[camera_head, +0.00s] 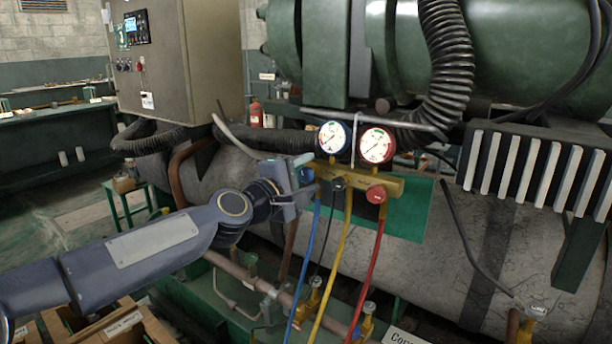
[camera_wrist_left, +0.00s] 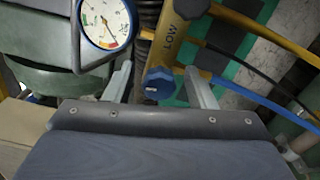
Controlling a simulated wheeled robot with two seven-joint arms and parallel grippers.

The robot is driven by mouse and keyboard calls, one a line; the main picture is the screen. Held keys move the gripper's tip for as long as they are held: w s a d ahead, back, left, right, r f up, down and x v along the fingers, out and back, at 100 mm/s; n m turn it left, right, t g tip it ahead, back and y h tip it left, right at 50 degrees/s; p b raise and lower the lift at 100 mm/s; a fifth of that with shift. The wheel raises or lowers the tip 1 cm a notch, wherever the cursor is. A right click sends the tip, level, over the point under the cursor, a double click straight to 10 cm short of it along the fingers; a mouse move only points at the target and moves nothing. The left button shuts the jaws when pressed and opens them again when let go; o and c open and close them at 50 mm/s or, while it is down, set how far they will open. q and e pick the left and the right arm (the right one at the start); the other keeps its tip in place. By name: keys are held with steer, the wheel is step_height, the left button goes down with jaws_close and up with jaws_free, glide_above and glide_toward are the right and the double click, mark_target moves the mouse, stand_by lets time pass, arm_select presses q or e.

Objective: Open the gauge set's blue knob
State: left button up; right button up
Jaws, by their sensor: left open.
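The gauge set has a yellow manifold (camera_head: 390,185) with a blue-rimmed gauge (camera_head: 333,138) and a red-rimmed gauge (camera_head: 376,146). In the left wrist view the manifold, marked LOW (camera_wrist_left: 178,25), ends in the blue knob (camera_wrist_left: 158,84). My left gripper (camera_head: 308,175) is at the manifold's left end and partly hides the blue knob in the head view. In the wrist view its open fingers (camera_wrist_left: 158,70) stand on either side of the knob, with gaps visible. The red knob (camera_head: 376,194) is on the manifold's front right. My right gripper is not in view.
Blue, yellow and red hoses (camera_head: 347,260) hang below the manifold. A green panel (camera_head: 415,212) is behind it, in front of a large grey tank (camera_head: 480,260). A black ribbed hose (camera_head: 447,70) passes above right. Wooden crates (camera_head: 125,325) stand at the lower left.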

mark_target(302, 178)
arm_select(q)
steer(key=b+v, duration=0.3)
steer(key=v, duration=0.3)
steer(key=shift+a+f, duration=0.2)
steer(key=shift+a, duration=0.05)
steer(key=shift+s+a+r+b, duration=0.1)
steer(key=shift+s+a+b, duration=0.1)
steer(key=shift+s, duration=0.2)
steer(key=shift+s+a+r+b, duration=0.1)
steer(key=shift+s+b, duration=0.1)
steer(key=shift+s, duration=0.15)
